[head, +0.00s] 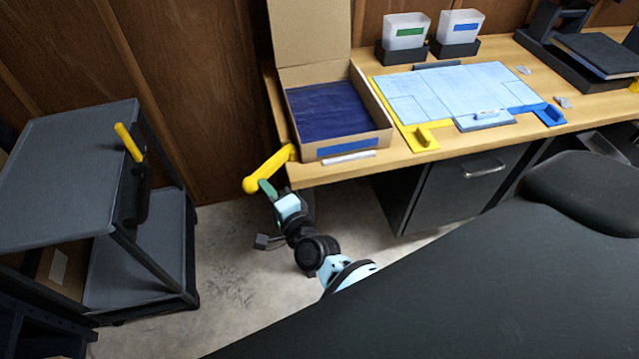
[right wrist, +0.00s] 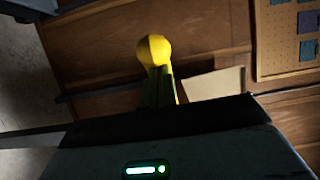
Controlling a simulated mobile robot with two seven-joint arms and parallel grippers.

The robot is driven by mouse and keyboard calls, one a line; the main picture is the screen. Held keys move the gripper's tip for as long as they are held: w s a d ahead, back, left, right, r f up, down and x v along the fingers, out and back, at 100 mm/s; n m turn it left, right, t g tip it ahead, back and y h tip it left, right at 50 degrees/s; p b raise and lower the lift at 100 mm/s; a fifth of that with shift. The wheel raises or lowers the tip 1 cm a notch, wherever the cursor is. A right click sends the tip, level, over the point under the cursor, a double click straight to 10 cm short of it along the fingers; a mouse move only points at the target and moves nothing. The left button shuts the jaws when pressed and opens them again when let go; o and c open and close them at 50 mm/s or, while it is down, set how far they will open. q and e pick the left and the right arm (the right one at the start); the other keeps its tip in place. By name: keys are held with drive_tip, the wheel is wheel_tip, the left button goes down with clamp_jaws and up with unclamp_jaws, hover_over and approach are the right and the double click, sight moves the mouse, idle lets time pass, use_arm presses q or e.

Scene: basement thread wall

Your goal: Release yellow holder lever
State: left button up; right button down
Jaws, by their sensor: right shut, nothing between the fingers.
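A yellow lever (head: 272,168) with a rounded knob end sticks out from the left front corner of the wooden desk, beside the open cardboard box. My right gripper (head: 266,187) is just below and beside the knob, with its green fingers shut and empty. In the right wrist view the yellow knob (right wrist: 154,50) shows just past the tips of my fingers (right wrist: 158,78), which cover part of the lever. I cannot tell whether they touch. A yellow corner holder (head: 421,138) lies on the desk at the pale blue sheet (head: 455,93). My left gripper is not in view.
The cardboard box (head: 378,142) holds dark blue cloth at the desk's left end. A grey cart (head: 70,150) with an upright yellow handle (head: 130,142) stands at the left. Bare floor (head: 235,240) lies between cart and desk. A drawer unit (head: 455,190) is under the desk.

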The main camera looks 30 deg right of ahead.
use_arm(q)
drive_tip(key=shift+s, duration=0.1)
use_arm(e)
drive_tip(key=shift+w+a+r, duration=0.1)
drive_tip(key=shift+a+r, duration=0.15)
drive_tip(key=shift+r, duration=0.05)
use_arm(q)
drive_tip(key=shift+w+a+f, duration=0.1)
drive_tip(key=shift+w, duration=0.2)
use_arm(e)
drive_tip(key=s+d, duration=0.1)
drive_tip(key=s, duration=0.7)
drive_tip(key=shift+d+f, duration=0.25)
drive_tip(key=shift+d, duration=0.15)
